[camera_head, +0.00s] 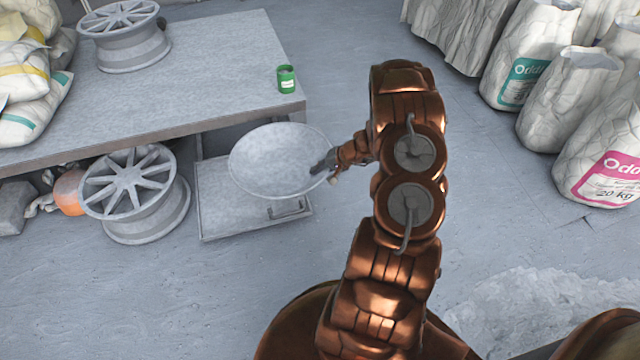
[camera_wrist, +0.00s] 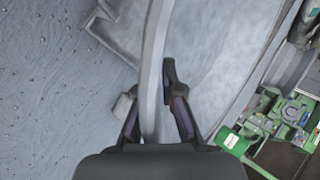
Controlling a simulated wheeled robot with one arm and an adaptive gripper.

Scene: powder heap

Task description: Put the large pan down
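The large pan (camera_head: 265,165), a wide, shallow grey bowl, shows in the head view left of my arm, roughly level and over a flat grey platform (camera_head: 215,218). My gripper (camera_head: 325,168) is at the pan's right rim. In the wrist view the pan's rim (camera_wrist: 154,60) runs between the two fingers of my gripper (camera_wrist: 152,105), which appear closed on it. The pan's inside looks bare grey. Its underside is hidden, so I cannot tell whether it touches the platform.
A grey table (camera_head: 215,60) behind the pan bears a green can (camera_head: 287,79) and a wheel rim (camera_head: 125,40). Another wheel rim (camera_head: 133,190) stands on the floor left of the platform. White sacks (camera_head: 600,125) stand at right. Floor in front of the platform is clear.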

